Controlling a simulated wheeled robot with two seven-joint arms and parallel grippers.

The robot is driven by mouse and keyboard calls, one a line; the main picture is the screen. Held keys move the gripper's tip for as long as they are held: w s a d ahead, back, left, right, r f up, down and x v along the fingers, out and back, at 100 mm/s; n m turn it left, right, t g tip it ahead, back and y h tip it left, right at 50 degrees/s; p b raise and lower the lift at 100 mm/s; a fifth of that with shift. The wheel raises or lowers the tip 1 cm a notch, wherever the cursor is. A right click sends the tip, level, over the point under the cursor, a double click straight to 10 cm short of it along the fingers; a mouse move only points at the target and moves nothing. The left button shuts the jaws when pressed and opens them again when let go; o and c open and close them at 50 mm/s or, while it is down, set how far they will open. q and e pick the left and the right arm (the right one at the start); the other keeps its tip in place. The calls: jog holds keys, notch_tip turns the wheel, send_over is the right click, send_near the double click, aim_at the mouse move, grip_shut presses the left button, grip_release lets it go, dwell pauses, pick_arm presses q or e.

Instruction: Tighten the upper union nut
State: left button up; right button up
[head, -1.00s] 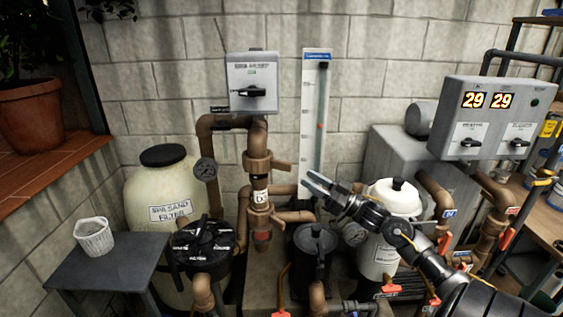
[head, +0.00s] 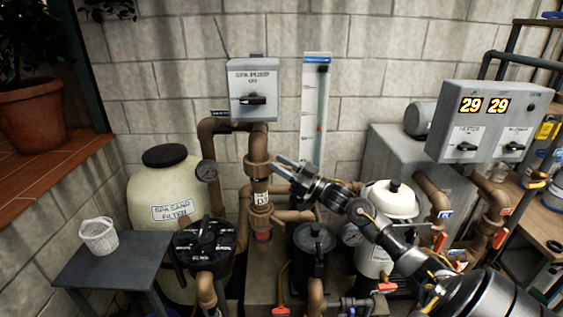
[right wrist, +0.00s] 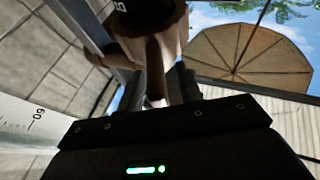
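The upper union nut (head: 257,169) is a brown collar on the vertical pipe below the grey switch box. My right gripper (head: 277,164) comes in from the right, with its fingertips close to the nut's right side. In the right wrist view, a brown lug (right wrist: 155,65) runs down from a dark round part between the two fingers (right wrist: 158,88). The fingers look apart, one on each side of the lug; whether they touch it I cannot tell. The nut's lug is mostly hidden by the gripper in the head view. My left gripper is not in view.
A lower union collar (head: 260,215) sits below on the same pipe. The flow gauge (head: 316,100) stands on the wall behind the gripper. A black-lidded pot (head: 315,238) and white canister (head: 390,203) stand under my right arm. The sand filter (head: 155,190) is at left.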

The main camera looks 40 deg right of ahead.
jog(key=shift+w, duration=0.1)
grip_shut()
dwell(0.4)
